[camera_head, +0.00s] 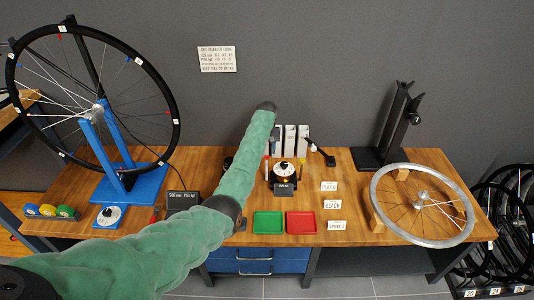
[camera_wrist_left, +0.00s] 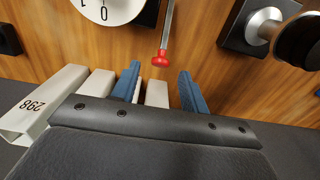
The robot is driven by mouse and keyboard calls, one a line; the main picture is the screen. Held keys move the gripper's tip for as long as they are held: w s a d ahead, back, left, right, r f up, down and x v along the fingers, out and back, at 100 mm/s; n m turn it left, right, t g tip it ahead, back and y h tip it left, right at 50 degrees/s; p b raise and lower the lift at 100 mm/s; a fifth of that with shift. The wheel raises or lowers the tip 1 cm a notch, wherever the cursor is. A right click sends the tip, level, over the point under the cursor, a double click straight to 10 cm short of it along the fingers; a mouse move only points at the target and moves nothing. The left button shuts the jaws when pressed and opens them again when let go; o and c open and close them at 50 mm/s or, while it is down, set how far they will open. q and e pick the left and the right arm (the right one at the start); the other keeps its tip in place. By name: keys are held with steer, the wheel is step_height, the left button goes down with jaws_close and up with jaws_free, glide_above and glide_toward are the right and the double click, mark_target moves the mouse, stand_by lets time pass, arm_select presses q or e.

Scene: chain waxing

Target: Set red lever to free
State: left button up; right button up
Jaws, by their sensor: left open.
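The red lever is a thin grey rod with a red knob (camera_wrist_left: 160,59) at its end, at the upper middle of the left wrist view. My left gripper (camera_wrist_left: 160,84) is open, its two blue fingers apart below the knob in that picture. The knob lines up with the gap, and nothing is gripped. The white dial (camera_wrist_left: 108,6) is cut off beside it; in the head view the dial gauge (camera_head: 286,171) stands at the table's middle. My green left arm reaches across the head view, and its gripper's fingers cannot be made out there. My right gripper is not in view.
White boxes (camera_wrist_left: 30,108) stand close to the left fingers. A dark post with a metal collar (camera_wrist_left: 262,26) is at the right. On the table are a green tray (camera_head: 268,222), a red tray (camera_head: 301,222), a blue wheel stand (camera_head: 130,185) and a wheel rim (camera_head: 375,207).

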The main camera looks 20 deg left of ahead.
arm_select(q)
steer(key=shift+f, duration=1.5)
jaws_close()
